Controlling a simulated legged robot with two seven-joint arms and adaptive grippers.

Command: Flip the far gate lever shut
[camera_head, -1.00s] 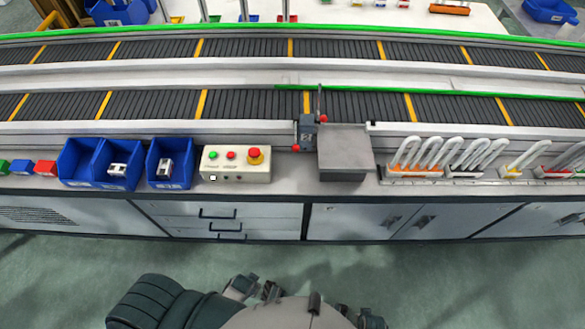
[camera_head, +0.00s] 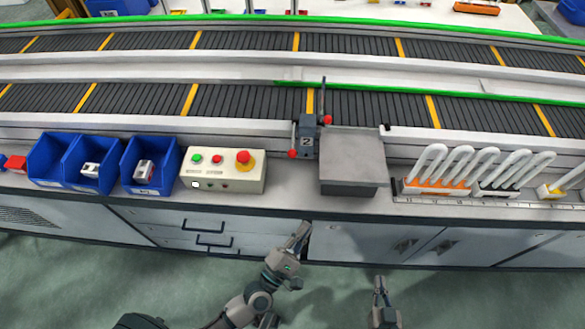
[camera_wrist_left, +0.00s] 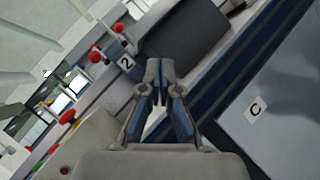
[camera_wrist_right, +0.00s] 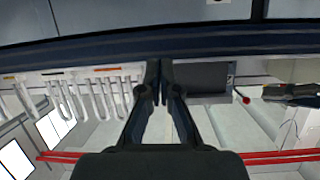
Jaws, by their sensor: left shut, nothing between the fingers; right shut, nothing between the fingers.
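The gate unit (camera_head: 308,136), marked 2, stands at the front edge of the near conveyor. Its far lever has a red knob (camera_head: 327,119) and a thin rod rising behind it; its near lever has a red knob (camera_head: 292,154) at the front left. In the left wrist view the unit's 2 label (camera_wrist_left: 127,62) and two red knobs lie left of the fingertips. My left gripper (camera_head: 303,232) is shut and empty in front of the bench, below the gate. My right gripper (camera_head: 380,285) is shut and empty, lower and further right, apart from everything.
A grey block-shaped platform (camera_head: 353,160) stands right of the gate. A control box (camera_head: 223,169) with buttons and blue bins (camera_head: 150,165) stand to the left. White looped items in a rack (camera_head: 440,185) stand to the right. The bench front edge lies between my grippers and the gate.

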